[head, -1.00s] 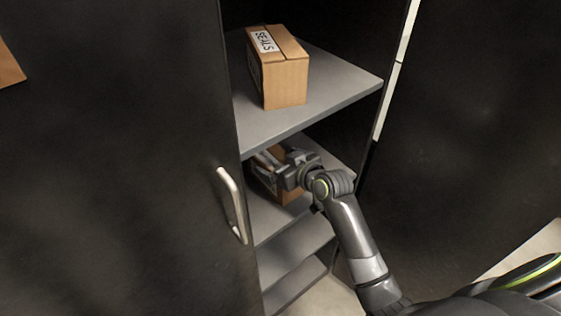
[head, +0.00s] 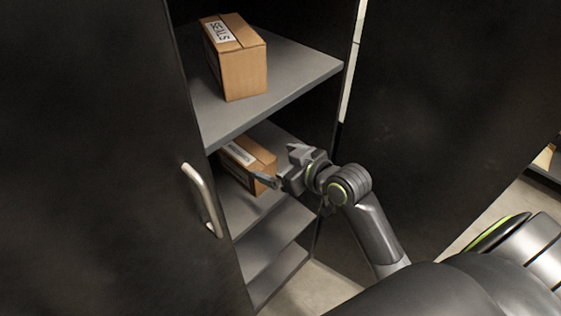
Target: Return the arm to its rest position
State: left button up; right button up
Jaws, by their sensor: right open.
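My right arm (head: 372,232) comes in from the lower right. Its gripper (head: 278,166) is open, with nothing between its fingers. It is at the front of the cabinet's middle shelf, just right of a cardboard box (head: 236,172) with a white label. One finger overlaps the box's right corner in the picture; I cannot tell whether it touches. The box rests on the middle shelf (head: 243,212). My left gripper is not in view.
A box labelled SEALS (head: 243,72) stands on the upper shelf (head: 300,68). A dark door with a metal handle (head: 201,198) is at the left, and a dark panel (head: 450,110) at the right. Lower shelves (head: 262,262) look empty. Floor shows at the lower right.

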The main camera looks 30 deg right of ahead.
jog(key=shift+s+d+r, duration=0.1)
jog(key=shift+s+r, duration=0.05)
jog(key=shift+s, duration=0.15)
jog(key=s+d+f+m+g+h, duration=0.25)
jog(key=s+f, duration=0.25)
jog(key=s, duration=0.4)
jog(key=s+d+f+m+g+h, duration=0.1)
jog(key=s+d+f+g+h, duration=0.2)
jog(key=s, duration=0.5)
jog(key=s+d+f+m+g+h, duration=0.1)
jog(key=s+d+f+g, duration=0.25)
jog(key=s+f, duration=0.4)
notch_tip(320, 180, down, 24)
jog(key=s+g, duration=0.1)
jog(key=s, duration=0.1)
jog(key=s+f+g, duration=0.1)
jog(key=s+f, duration=1.3)
jog(key=f, duration=0.1)
jog(key=shift+s+a+g+y, duration=0.25)
jog(key=shift+g+y, duration=0.05)
jog(key=shift+y, duration=0.15)
